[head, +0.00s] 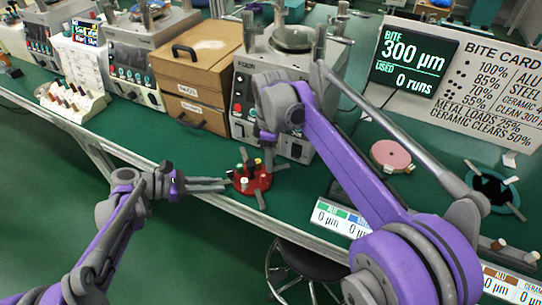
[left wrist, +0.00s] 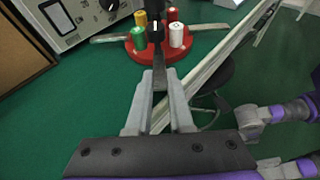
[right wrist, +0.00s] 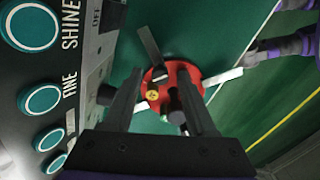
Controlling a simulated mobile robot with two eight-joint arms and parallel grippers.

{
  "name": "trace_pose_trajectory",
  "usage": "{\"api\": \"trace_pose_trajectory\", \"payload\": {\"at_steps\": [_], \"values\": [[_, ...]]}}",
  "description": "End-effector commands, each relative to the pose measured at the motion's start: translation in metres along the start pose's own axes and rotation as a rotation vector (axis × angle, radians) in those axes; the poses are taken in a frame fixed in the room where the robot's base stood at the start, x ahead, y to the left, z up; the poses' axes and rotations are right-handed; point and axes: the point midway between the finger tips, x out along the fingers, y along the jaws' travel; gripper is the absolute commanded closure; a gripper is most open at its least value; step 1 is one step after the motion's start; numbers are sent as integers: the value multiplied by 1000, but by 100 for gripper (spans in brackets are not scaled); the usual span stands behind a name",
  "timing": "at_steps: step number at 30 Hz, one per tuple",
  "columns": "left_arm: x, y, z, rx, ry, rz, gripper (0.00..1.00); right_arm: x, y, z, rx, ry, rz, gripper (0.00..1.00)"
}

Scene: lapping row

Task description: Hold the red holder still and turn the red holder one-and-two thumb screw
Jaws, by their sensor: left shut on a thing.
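The red holder (head: 262,184) is a round red disc on the green bench near its front edge, with flat grey arms sticking out. It carries green, yellow, red, white and black upright pieces, seen in the left wrist view (left wrist: 147,55). I cannot tell which is the one-and-two thumb screw. My left gripper (head: 226,185) is shut on a grey arm of the holder, which runs between its fingers in the left wrist view (left wrist: 159,78). My right gripper (head: 268,140) is above the holder, fingers apart; in its wrist view a yellow-topped piece (right wrist: 152,95) and dark pieces show between them.
A grey machine (head: 290,90) with buttons stands close behind the holder, beside brown wooden boxes (head: 200,75). A pink disc (head: 391,154) and a teal ring (head: 490,188) lie to the right. A stool (head: 310,262) stands below the bench's front edge.

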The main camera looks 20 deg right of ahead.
Motion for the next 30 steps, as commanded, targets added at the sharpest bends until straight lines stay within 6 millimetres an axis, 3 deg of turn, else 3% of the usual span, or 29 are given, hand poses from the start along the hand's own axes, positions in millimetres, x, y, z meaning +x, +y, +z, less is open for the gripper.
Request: {"api": "trace_pose_trajectory", "payload": {"at_steps": [10, 21, 30], "values": [[0, 0, 0, 0, 0, 0, 100, -11, 0, 0, 0, 0, 0, 44], [0, 0, 0, 0, 0, 0, 100, -86, 0, 0, 0, 0, 0, 44], [0, 0, 0, 0, 0, 0, 100, -118, 0, 0, 0, 0, 0, 44]]}}
